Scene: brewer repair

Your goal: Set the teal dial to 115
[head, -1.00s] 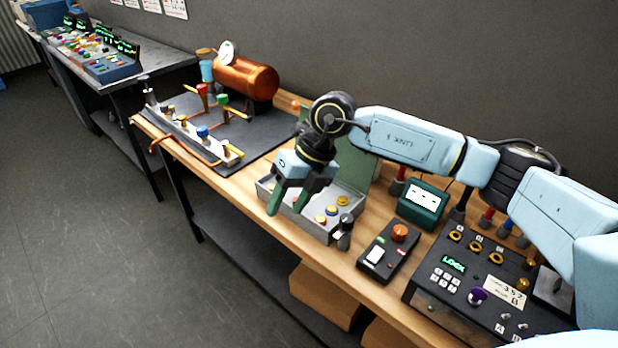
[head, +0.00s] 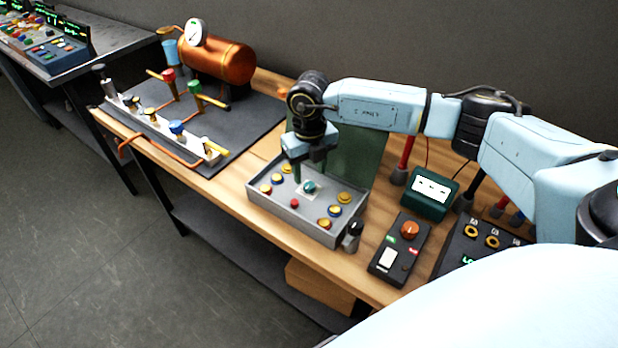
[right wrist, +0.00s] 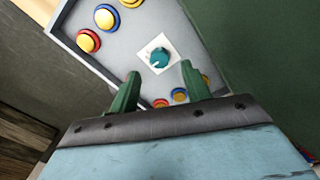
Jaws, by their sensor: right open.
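The teal dial (head: 309,187) sits on a white square plate in the middle of a grey open box panel (head: 262,203). It also shows in the right wrist view (right wrist: 159,58), just beyond and between my green fingertips. The dial's scale and setting are too small to read. My right gripper (head: 312,178) is over the panel close to the dial, pointing down. Its fingers are apart with nothing between them, as the right wrist view (right wrist: 158,82) also shows. My left gripper is not in view.
Yellow, blue and red buttons (head: 334,210) surround the dial. A dark green lid (head: 362,150) stands behind the panel. A black box with an orange knob (head: 400,250) and a teal display (head: 432,190) are to the right. A copper boiler (head: 216,60) stands at back left.

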